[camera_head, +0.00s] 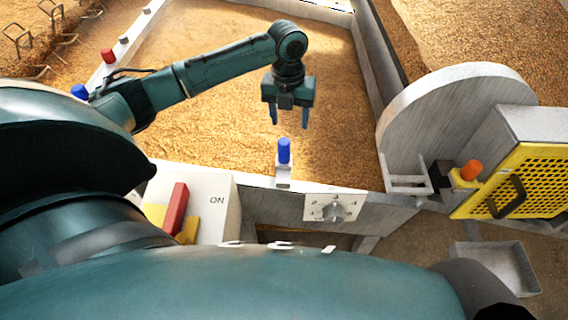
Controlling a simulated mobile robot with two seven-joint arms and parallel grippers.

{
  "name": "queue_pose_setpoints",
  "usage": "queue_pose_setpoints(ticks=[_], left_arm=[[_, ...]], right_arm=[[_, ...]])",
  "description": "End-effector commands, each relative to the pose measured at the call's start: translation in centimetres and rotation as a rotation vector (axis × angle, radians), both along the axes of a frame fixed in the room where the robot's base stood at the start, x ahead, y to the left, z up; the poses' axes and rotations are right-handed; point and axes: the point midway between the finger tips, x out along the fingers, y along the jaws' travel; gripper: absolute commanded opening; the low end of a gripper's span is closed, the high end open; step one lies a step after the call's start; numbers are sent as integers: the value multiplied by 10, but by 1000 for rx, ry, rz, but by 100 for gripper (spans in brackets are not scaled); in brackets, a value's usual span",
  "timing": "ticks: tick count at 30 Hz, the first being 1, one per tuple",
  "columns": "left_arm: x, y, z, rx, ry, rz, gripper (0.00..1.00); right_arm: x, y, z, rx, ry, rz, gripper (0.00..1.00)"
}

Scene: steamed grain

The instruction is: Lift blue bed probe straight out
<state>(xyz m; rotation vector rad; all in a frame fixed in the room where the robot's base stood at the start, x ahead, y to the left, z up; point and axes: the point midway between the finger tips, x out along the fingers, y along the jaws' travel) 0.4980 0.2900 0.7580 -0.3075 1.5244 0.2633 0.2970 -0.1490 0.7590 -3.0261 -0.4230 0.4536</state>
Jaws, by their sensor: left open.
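The blue bed probe (284,151) stands upright in a small grey holder (283,177) on the near rim of the grain bed. My left gripper (290,115) hangs above and slightly beyond it, fingers pointing down. The fingers are apart with nothing between them, and a gap separates them from the probe's top. A second blue knob (80,91) shows on the bed's left rim, partly behind my arm. I cannot see my right gripper.
The grain bed (230,130) fills the middle. A switch box (215,205) marked ON with a red lever and a dial plate (334,208) sit at the near edge. A yellow mesh guard (515,180) and an orange knob (471,169) are right. A metal tray (497,262) is lower right.

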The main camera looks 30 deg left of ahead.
Motion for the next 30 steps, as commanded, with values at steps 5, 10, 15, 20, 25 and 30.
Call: queue_pose_setpoints(ticks=[5,10,15,20,25,30], left_arm=[[0,15,4,24,34,-74,55],[-1,16,-27,25,38,-79,55],[0,15,-56,25,36,-77,55],[0,15,-67,25,32,-77,55],[-1,15,-78,23,33,-77,55],[-3,14,-105,24,33,-77,55]], right_arm=[[0,0,-3,3,-12,1,36],[1,2,-10,-10,-11,11,36],[2,5,-17,-24,-9,23,36],[3,6,-19,-33,-6,29,36],[3,7,-23,-38,-5,34,36],[5,9,-32,-53,-4,43,36]])
